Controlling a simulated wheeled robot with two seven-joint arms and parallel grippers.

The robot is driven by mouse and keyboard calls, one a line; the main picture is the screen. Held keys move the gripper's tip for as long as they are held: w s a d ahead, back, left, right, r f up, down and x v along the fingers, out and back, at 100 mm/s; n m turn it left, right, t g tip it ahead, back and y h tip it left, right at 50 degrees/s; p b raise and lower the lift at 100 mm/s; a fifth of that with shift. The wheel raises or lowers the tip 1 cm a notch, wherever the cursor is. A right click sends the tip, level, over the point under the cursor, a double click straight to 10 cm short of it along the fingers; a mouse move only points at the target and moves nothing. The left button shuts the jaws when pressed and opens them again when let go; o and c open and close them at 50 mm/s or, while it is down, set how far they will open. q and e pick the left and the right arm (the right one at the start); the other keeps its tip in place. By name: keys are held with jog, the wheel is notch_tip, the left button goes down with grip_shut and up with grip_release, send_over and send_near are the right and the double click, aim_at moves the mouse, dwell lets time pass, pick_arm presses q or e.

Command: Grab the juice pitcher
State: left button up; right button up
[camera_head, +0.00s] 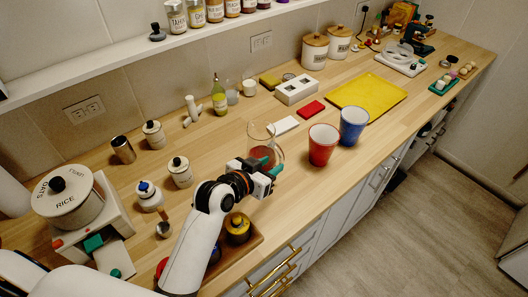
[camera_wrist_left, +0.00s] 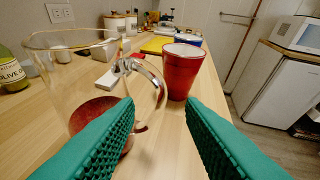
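The juice pitcher is a clear glass jug (camera_head: 262,136) with red juice low inside, standing upright on the wooden counter. In the left wrist view the pitcher (camera_wrist_left: 75,70) fills the left side, and its curved glass handle (camera_wrist_left: 155,78) shows just ahead, toward the gap between the fingers. My left gripper (camera_head: 272,168), with green finger pads, is open and empty, close to the pitcher's near side. Both pads show apart in the wrist view (camera_wrist_left: 159,104). I cannot tell whether a pad touches the pitcher. My right gripper is not in view.
A red cup (camera_head: 322,145) and a blue cup (camera_head: 353,126) stand right of the pitcher. A yellow board (camera_head: 367,93) lies behind them. An olive oil bottle (camera_head: 219,97) stands behind left. Several jars are left of my arm, and the counter's front edge is near.

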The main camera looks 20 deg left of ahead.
aim_at(281, 158)
pick_arm(q)
jog(key=p+x, duration=0.1)
jog(key=x, duration=0.4)
jog(key=shift+d+r+p, duration=0.1)
jog(key=shift+d+p, duration=0.05)
jog(key=shift+p, duration=0.25)
jog(key=shift+w+d+f, duration=0.1)
jog(key=shift+w+f, duration=0.15)
jog(key=shift+w, duration=0.25)
jog(key=shift+s, duration=0.1)
grip_shut()
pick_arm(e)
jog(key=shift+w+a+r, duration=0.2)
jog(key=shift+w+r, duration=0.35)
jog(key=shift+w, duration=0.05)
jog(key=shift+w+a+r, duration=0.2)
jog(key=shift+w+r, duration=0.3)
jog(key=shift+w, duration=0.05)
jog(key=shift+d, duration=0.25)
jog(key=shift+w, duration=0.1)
